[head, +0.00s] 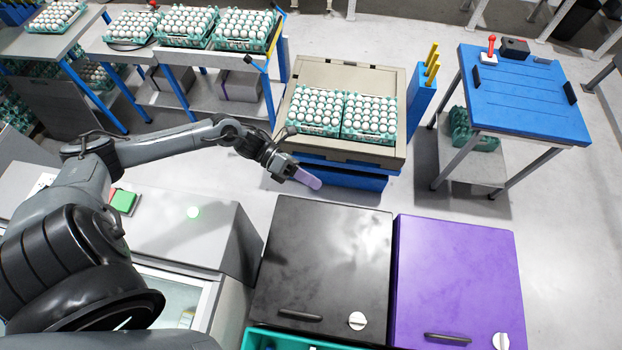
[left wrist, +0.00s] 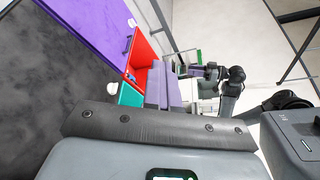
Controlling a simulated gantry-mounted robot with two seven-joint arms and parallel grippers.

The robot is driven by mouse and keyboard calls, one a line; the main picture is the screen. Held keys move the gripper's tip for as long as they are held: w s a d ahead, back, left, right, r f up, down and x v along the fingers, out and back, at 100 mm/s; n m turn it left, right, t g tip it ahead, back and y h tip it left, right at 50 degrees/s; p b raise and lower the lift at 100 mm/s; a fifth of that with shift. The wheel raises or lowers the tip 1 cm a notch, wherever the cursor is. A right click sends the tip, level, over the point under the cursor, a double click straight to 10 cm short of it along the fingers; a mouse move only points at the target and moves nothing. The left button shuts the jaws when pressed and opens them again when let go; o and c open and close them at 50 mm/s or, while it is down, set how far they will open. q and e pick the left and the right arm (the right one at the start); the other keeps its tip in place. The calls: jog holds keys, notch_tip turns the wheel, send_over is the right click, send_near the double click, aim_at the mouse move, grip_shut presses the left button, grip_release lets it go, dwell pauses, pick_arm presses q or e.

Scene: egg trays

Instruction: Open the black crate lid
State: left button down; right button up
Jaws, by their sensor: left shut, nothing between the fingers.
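The black crate lid (head: 325,255) lies at the bottom centre of the head view, with a dark handle (head: 300,314) and a round white knob (head: 357,320) near its lower edge. A teal crate edge (head: 300,340) shows below it. The lid also fills the left of the left wrist view (left wrist: 50,85). My left gripper (head: 310,179), with purple fingers, is shut and empty, above and beyond the lid's far edge, apart from its handle. The right gripper (left wrist: 184,72) appears small in the left wrist view; its jaws are too small to judge.
A purple lid (head: 455,280) with its own handle and knob lies right of the black one. A red crate (left wrist: 140,50) shows in the left wrist view. A beige platform (head: 392,120) with egg trays stands beyond.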

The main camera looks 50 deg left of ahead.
dwell(0.6)
pick_arm(q)
jog(key=c, duration=1.1)
grip_release()
jog(key=v, duration=1)
jog(key=shift+s+a+r+b, duration=0.1)
jog(key=shift+s+a+b, duration=0.05)
jog(key=shift+a+b, duration=0.25)
